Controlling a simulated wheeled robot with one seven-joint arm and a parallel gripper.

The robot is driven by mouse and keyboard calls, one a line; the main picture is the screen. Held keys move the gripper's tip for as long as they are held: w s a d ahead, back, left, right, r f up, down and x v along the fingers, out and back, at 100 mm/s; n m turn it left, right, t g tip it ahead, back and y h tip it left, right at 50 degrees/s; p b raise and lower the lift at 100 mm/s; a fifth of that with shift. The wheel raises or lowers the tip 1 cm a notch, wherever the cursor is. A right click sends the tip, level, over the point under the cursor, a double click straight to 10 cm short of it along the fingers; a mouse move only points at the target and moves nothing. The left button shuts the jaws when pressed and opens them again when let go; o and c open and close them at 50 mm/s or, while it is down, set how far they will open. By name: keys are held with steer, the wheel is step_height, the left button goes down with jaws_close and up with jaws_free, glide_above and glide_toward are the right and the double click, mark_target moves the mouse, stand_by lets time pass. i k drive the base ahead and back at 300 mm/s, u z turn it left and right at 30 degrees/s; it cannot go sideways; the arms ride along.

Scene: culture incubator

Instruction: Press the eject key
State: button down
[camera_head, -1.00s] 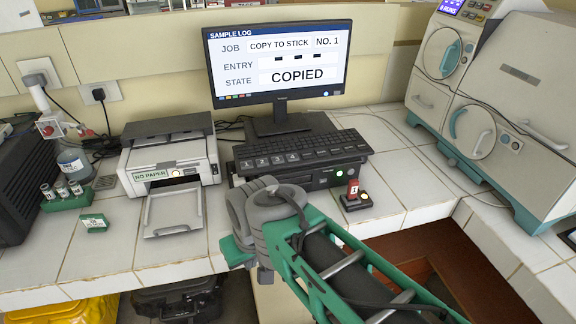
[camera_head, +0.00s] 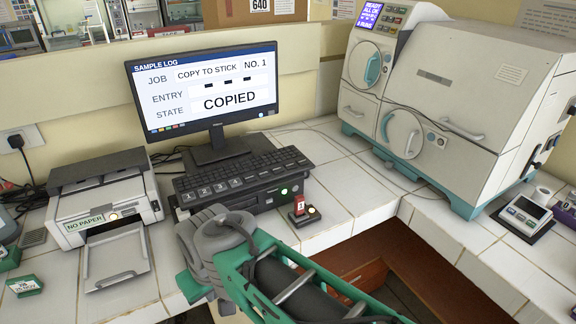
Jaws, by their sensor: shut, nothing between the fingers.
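The monitor (camera_head: 203,92) shows the sample log: job copy to stick no. 1, state copied. Below it is a black keyboard (camera_head: 243,172) with numbered keys, on top of a dark computer box (camera_head: 262,197) with a green light. A red stick marked 1 (camera_head: 299,204) stands upright in a small black dock (camera_head: 303,220) right of the box. A round pale lit button (camera_head: 313,213) is on the dock beside the stick. No key reads as eject at this size. My green and grey arm crosses the lower middle, in front of the box; my gripper's fingertips do not show.
A printer (camera_head: 103,196) marked no paper stands at left, its tray out. A large white incubator (camera_head: 455,95) fills the right back. A small device with a screen (camera_head: 524,214) is at far right. The tiled counter (camera_head: 352,195) is clear between dock and incubator.

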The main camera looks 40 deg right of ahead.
mark_target(302, 161)
steer(key=z, duration=1.35)
steer(key=k, duration=0.5)
steer(key=z, duration=0.65)
steer(key=i, duration=0.85)
steer(key=u, duration=1.35)
